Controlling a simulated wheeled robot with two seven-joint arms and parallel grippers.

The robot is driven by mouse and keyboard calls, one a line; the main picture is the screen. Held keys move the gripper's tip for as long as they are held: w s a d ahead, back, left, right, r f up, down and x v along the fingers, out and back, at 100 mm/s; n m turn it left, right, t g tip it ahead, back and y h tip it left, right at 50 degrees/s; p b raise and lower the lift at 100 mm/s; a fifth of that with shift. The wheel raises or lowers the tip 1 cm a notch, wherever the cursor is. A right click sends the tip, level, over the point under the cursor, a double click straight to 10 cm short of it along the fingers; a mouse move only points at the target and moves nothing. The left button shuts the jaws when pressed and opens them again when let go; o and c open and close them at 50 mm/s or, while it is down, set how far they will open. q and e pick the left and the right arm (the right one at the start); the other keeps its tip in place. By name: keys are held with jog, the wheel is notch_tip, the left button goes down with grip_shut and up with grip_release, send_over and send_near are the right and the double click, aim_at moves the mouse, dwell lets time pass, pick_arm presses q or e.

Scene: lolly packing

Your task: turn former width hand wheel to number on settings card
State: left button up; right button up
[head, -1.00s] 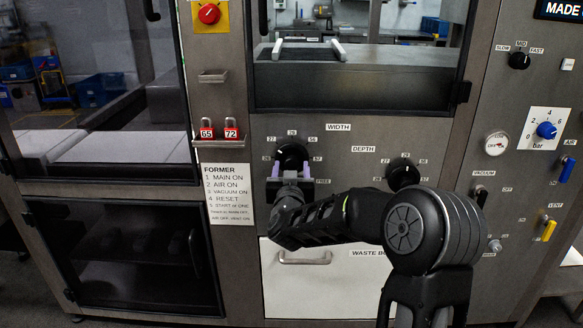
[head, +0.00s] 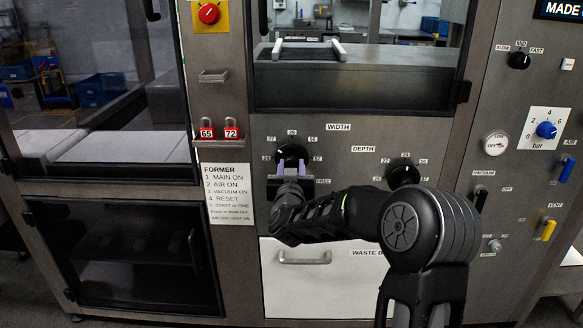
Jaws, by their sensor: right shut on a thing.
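The width hand wheel (head: 292,151) is a round black knob on the grey machine panel, under the WIDTH label (head: 339,127), with small number tags around it. My right gripper (head: 290,169) is at the wheel from below, its light purple fingertips closed on the wheel's lower part. The wheel's exact setting is too small to read. My left gripper is not in view.
A second black knob (head: 403,174) under the DEPTH label sits to the right, close above my right forearm. The white waste box drawer (head: 330,283) is below. Red padlocks (head: 206,130), marked 65 and 72, hang at left. A blue pressure knob (head: 546,130) is far right.

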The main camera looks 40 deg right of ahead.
grip_shut()
jog(key=shift+n, duration=0.4)
dwell(0.4)
jog(key=n+p, duration=0.1)
jog(key=n, duration=0.1)
jog(key=n+p, duration=0.1)
jog(key=shift+r+n+p, duration=0.2)
jog(key=shift+n+p, duration=0.2)
jog(key=shift+f+n+p, duration=0.1)
jog(key=shift+n+p, duration=1.1)
jog(key=shift+n, duration=1.1)
jog(key=o, duration=1.1)
grip_release()
jog(key=shift+s+f, duration=0.1)
